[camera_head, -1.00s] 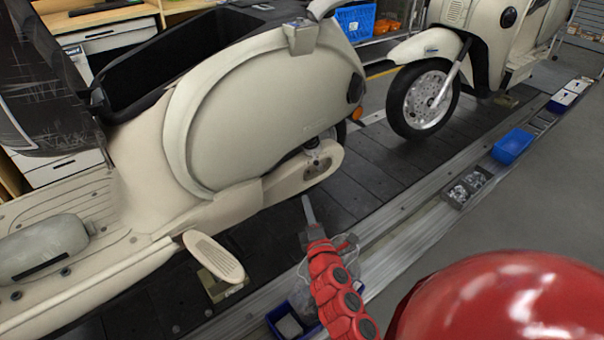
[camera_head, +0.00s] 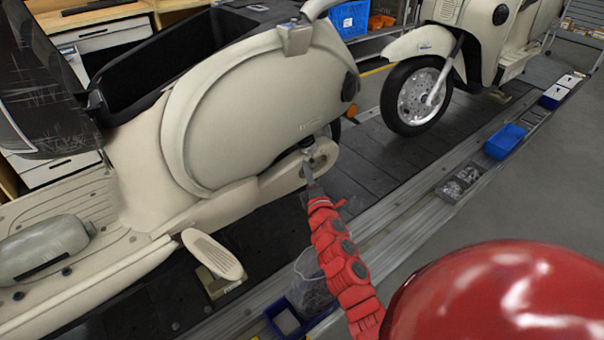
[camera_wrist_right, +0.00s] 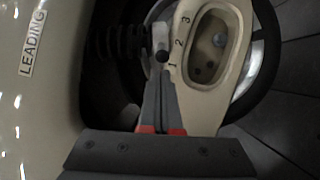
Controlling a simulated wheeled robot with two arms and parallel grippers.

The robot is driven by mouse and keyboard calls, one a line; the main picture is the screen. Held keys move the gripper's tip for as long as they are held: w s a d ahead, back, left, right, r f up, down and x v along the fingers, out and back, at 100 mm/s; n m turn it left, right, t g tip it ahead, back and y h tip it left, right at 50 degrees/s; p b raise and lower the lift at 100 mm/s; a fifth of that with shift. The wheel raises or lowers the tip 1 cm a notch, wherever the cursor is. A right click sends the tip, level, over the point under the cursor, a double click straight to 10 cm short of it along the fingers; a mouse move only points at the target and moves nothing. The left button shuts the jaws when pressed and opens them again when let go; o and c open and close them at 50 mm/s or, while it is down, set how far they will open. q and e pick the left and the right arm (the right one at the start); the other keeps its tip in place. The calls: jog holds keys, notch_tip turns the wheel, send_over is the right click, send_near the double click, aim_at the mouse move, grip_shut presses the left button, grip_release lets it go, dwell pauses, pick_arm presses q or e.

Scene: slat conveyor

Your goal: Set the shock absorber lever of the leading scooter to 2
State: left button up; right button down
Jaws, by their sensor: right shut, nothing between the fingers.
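The leading scooter (camera_head: 250,120) is cream, with its rear wheel side facing me. In the right wrist view a LEADING label (camera_wrist_right: 33,43) is on its body. The black ribbed shock absorber (camera_wrist_right: 118,42) ends at a small light metal lever (camera_wrist_right: 160,38) with a dark round end, beside the number 1. The numbers 1, 2 and 3 run along the cream arm (camera_wrist_right: 228,85). My right gripper (camera_wrist_right: 162,78) is shut and empty, its fingertips just below the lever's dark end; contact is unclear. In the head view my right gripper (camera_head: 308,170) reaches the rear hub. My left gripper is out of view.
A second cream scooter (camera_head: 420,46) stands farther along the dark slat conveyor (camera_head: 375,163). Blue bins (camera_head: 505,141) and a grey parts tray (camera_head: 461,183) line its metal edge. A clear container (camera_head: 312,277) is near my right arm. Grey floor is open at right.

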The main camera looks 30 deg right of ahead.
aim_at(312, 160)
jog(key=d+n+y+p, duration=0.1)
jog(key=p, duration=0.1)
jog(key=s+r+n+y+p, duration=0.1)
jog(key=y+p, duration=0.1)
jog(key=p, duration=0.1)
jog(key=d+n+y+p, duration=0.1)
jog(key=y+p, duration=0.1)
jog(key=shift+s+d+r, duration=0.15)
jog(key=shift+s+d, duration=0.05)
jog(key=shift+d, duration=0.1)
jog(key=shift+s+d+n+y+p, duration=0.25)
jog(key=shift+d+n+y+p, duration=0.25)
jog(key=shift+d+n+y, duration=0.4)
jog(key=shift+d+r, duration=0.15)
dwell(0.6)
